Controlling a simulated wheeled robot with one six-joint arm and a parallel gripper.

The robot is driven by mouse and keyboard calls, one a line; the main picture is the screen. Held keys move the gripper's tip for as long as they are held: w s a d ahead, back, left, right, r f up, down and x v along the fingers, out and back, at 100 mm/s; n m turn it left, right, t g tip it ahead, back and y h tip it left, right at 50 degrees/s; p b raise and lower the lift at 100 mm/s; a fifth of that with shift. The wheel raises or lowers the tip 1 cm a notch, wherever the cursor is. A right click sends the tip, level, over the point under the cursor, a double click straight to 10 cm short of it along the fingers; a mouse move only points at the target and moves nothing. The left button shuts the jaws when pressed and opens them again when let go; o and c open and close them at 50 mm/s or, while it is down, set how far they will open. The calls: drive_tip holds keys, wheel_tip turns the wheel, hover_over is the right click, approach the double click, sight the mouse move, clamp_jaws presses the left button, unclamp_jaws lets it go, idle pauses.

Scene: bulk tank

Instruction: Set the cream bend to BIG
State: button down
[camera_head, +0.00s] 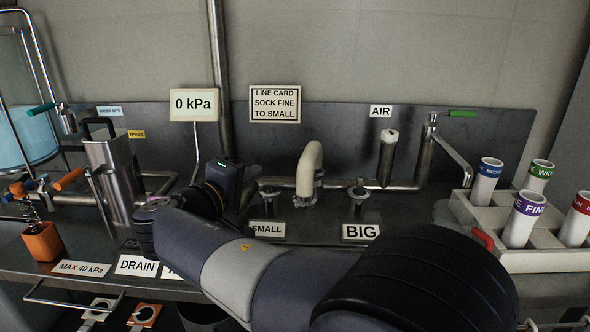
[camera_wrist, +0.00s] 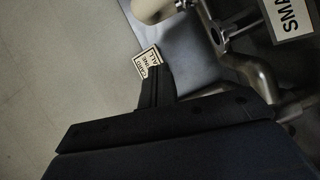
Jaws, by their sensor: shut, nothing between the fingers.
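The cream bend (camera_head: 309,165) stands at the middle fitting between the SMALL label (camera_head: 267,230) and the BIG label (camera_head: 361,232). I cannot tell which way its free end points. A small metal port (camera_head: 268,195) is behind SMALL and another port (camera_head: 358,193) is behind BIG. My gripper (camera_head: 249,172) is left of the bend, apart from it, its fingers hard to make out. In the wrist view my gripper (camera_wrist: 155,88) is shut and empty; part of the bend (camera_wrist: 152,10) shows at the top edge, beside the SMALL label (camera_wrist: 290,14).
A line card (camera_head: 275,104) reading "SOCK FINE TO SMALL" hangs behind. The gauge sign (camera_head: 194,105) reads 0 kPa. An AIR pipe (camera_head: 388,155) stands right of the bend. A rack (camera_head: 530,260) of labelled socks is at the right, a steel jug (camera_head: 110,170) at the left.

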sight(310, 169)
drive_tip(key=x, duration=0.3)
drive_tip(key=b+x, duration=0.1)
drive_tip(key=x, duration=0.2)
drive_tip(key=a+x, duration=0.1)
drive_tip(key=x, duration=0.3)
drive_tip(key=shift+w+r, duration=0.2)
drive_tip(key=shift+w, duration=0.05)
drive_tip(key=shift+s+d+f+b, duration=0.15)
drive_tip(key=shift+d+b, duration=0.1)
drive_tip(key=shift+d, duration=0.35)
drive_tip(key=shift+s+d+f+b, duration=0.15)
drive_tip(key=shift+d+b, duration=0.1)
drive_tip(key=shift+d, duration=0.35)
drive_tip(key=shift+s+d+b, duration=0.15)
drive_tip(key=shift+d+b, duration=0.1)
drive_tip(key=shift+d, duration=0.35)
drive_tip(key=shift+t, duration=0.3)
drive_tip(key=shift+s+d+n+y+b, duration=0.2)
drive_tip(key=shift+d+n+y+b, duration=0.2)
drive_tip(key=shift+y+b, duration=0.2)
